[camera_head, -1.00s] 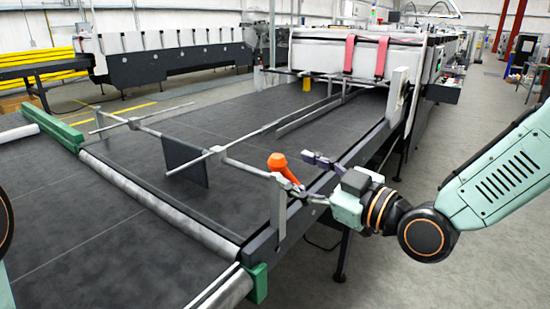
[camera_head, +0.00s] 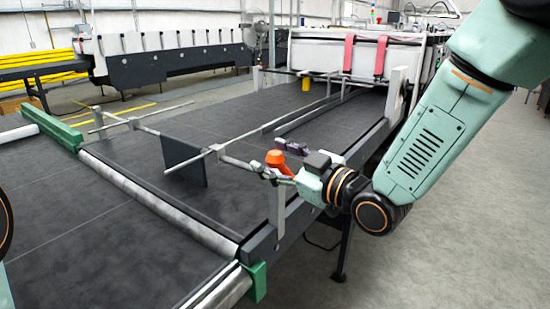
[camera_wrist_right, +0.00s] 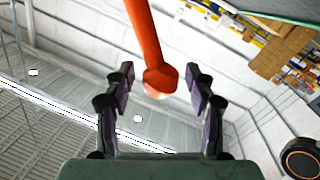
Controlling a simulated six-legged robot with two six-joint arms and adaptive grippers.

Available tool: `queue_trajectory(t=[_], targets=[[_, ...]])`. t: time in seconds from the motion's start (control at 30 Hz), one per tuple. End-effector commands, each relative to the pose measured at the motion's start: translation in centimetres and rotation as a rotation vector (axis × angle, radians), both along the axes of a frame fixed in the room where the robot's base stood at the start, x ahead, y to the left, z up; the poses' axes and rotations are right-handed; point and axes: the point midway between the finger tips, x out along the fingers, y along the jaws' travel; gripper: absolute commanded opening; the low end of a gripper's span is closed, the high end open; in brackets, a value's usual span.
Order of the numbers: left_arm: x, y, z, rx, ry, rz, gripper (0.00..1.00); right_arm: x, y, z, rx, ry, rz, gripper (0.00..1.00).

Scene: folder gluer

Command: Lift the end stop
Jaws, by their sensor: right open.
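The end stop, a dark flat plate (camera_head: 184,162), hangs from a grey rod across the dark belt, its lower edge close to the belt. An orange handle (camera_head: 277,159) sits at the near right end of this rod, by the upright post (camera_head: 276,205). My right gripper (camera_head: 281,162) is open at the orange handle. In the right wrist view the handle (camera_wrist_right: 146,40) has its rounded end between the two purple fingers (camera_wrist_right: 160,85), with gaps on both sides. I cannot tell whether the handle is touched. My left gripper is out of view.
The wide dark belt (camera_head: 90,215) runs below, with a metal roller (camera_head: 155,205) across it and a side rail (camera_head: 335,180) near my right arm. A white machine housing (camera_head: 320,55) with red straps stands behind. The floor (camera_head: 450,250) at right is clear.

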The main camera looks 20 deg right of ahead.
Motion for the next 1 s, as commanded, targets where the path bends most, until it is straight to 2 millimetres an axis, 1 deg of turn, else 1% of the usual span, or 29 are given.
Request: queue_trajectory(t=[0.23,0.27,0.9,1.0], targets=[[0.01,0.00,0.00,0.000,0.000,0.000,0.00,0.06,0.04,0.01,0.000,0.000,0.000,0.55],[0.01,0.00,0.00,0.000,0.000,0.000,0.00,0.05,0.03,0.01,-0.001,0.000,0.000,0.53],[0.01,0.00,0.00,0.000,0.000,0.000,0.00,0.03,0.04,0.05,0.000,-0.002,0.001,0.00],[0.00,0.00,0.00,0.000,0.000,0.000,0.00,0.05,0.04,0.05,0.000,-0.002,0.001,0.00]])
